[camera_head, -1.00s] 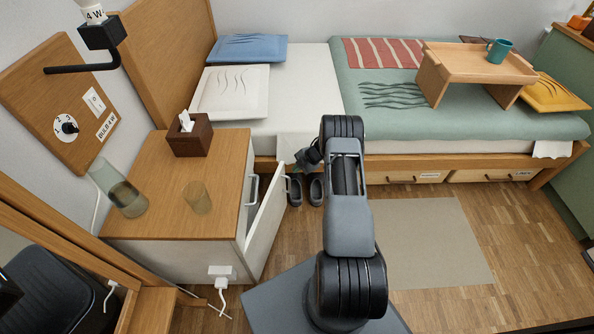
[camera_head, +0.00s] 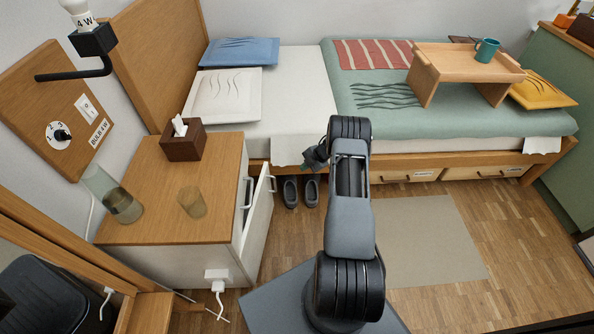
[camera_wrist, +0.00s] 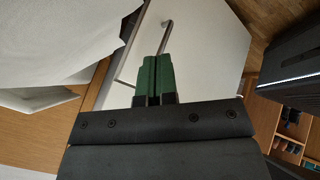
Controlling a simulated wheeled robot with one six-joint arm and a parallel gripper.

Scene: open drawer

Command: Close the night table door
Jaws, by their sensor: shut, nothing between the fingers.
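The night table (camera_head: 165,215) has a wooden top and white sides and stands at the left in the head view. Its white door (camera_head: 259,220) stands partly open, swung out from the right side, with a metal handle (camera_head: 271,184) near its far end. My gripper (camera_head: 312,160) is to the right of the door, partly hidden by my arm. In the wrist view, the green fingers of my gripper (camera_wrist: 155,72) are shut together and empty. They are in front of a white panel (camera_wrist: 205,60), seemingly the door, beside a metal handle (camera_wrist: 128,55). I cannot tell whether they touch it.

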